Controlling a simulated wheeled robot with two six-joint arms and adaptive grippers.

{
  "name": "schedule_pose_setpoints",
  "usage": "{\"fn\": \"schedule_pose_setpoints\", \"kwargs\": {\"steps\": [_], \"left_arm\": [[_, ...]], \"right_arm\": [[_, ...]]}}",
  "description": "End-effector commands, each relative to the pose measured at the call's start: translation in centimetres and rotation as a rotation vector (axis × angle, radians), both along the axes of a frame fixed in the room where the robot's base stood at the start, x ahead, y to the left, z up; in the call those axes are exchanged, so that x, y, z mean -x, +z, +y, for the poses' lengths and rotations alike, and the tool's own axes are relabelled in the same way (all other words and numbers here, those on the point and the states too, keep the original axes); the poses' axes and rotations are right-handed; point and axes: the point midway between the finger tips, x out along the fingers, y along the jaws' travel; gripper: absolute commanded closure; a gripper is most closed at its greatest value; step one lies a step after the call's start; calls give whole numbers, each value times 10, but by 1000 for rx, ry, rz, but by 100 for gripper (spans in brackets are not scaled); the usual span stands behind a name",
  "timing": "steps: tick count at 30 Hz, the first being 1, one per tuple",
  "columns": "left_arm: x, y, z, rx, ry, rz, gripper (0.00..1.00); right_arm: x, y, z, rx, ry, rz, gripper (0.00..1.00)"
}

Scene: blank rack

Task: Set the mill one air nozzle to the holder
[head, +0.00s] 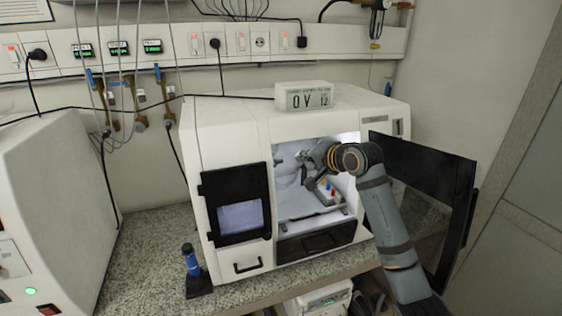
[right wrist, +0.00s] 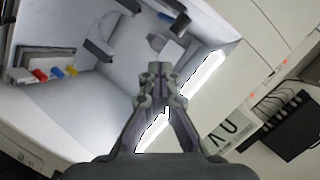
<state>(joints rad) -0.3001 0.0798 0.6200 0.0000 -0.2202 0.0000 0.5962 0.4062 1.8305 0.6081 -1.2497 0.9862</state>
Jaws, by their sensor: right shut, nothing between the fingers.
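The white mill (head: 225,125) stands open on the counter, and my right arm reaches into its lit chamber from the right. My right gripper (head: 310,184) is inside the opening, partly lost against the machine parts. In the right wrist view the gripper (right wrist: 162,72) is shut and empty, with grey machine parts (right wrist: 98,46) beyond it. A blue upright piece (head: 191,262) stands in a black holder (head: 199,284) on the counter, left of the mill. It may be the air nozzle; I cannot tell for certain. My left gripper is not in view.
The mill's dark door (head: 425,175) is swung open at the right, close to my arm. A vise-like block with red and blue parts (head: 331,190) sits on the chamber floor. A display box (head: 304,96) rests on top. Another white machine (head: 50,200) stands at left.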

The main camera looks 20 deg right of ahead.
Motion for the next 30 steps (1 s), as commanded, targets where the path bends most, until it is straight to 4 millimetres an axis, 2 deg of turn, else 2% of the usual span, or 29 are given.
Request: {"fn": "schedule_pose_setpoints", "kwargs": {"steps": [9, 15, 21, 30], "left_arm": [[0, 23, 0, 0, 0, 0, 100], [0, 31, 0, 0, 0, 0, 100], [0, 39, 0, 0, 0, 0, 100], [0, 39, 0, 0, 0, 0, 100]], "right_arm": [[-61, -25, 18, -2, 1, 4, 100], [-91, -41, 26, 0, 2, 3, 100], [-86, -51, 40, 2, 1, 2, 100], [-86, -53, 41, 3, 0, 1, 100]]}}
